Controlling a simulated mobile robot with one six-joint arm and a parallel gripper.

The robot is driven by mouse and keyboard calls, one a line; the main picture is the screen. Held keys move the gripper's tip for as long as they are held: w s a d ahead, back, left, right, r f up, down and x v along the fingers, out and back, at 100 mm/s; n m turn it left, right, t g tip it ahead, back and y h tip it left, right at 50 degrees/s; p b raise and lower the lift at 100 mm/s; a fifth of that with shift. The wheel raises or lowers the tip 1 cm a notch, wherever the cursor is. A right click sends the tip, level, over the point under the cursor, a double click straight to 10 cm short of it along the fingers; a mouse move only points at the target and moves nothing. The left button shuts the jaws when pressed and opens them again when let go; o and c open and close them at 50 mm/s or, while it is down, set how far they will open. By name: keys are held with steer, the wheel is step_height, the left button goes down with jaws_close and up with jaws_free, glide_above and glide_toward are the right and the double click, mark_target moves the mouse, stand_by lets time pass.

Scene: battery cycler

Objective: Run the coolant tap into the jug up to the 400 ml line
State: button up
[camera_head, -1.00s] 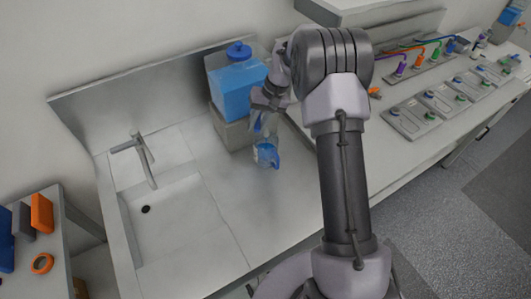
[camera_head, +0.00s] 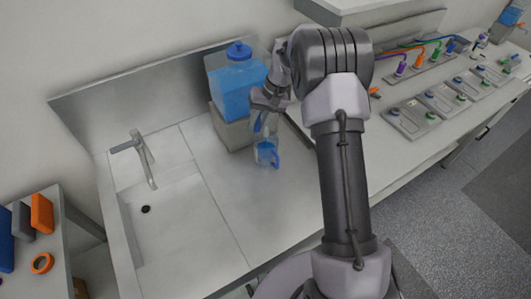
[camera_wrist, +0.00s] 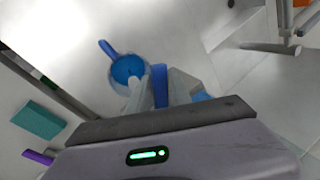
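The coolant tank (camera_head: 236,92) is clear with blue liquid and a blue lid, on a grey block at the back of the bench. The jug (camera_head: 266,158) is clear with a blue handle and stands upright on the bench beside the block. Blue liquid shows in it from above in the wrist view (camera_wrist: 128,69); its marks are too small to read. My gripper (camera_head: 262,112) is above the jug, in front of the tank. Its fingers (camera_wrist: 160,88) lie close on both sides of a blue tap lever (camera_wrist: 160,80). The spout is mostly hidden by my gripper.
A sink (camera_head: 170,215) with a grey faucet (camera_head: 144,160) is on the left. Cell trays (camera_head: 412,118) and coloured cables are on the right of the bench. A side shelf with orange and blue items (camera_head: 42,213) stands far left. The bench between sink and jug is clear.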

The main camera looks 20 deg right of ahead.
steer(key=shift+w+d+f+m+t+b, duration=0.15)
steer(key=shift+f+m+t+b, duration=0.15)
steer(key=shift+m+b, duration=0.75)
steer(key=shift+w+r+m+t+h+b, duration=0.15)
steer(key=shift+m+t+h+b, duration=0.2)
steer(key=shift+m+b, duration=0.3)
steer(key=shift+w+a+r, duration=0.1)
steer(key=shift+w+a, duration=0.05)
steer(key=shift+a, duration=0.1)
steer(key=shift+w+a+m+t+b, duration=0.2)
steer(key=shift+a+m+b, duration=0.15)
steer(key=shift+m, duration=0.25)
steer(key=shift+w+a+m+t+b, duration=0.1)
steer(key=shift+a+m+t+b, duration=0.15)
steer(key=shift+m, duration=0.35)
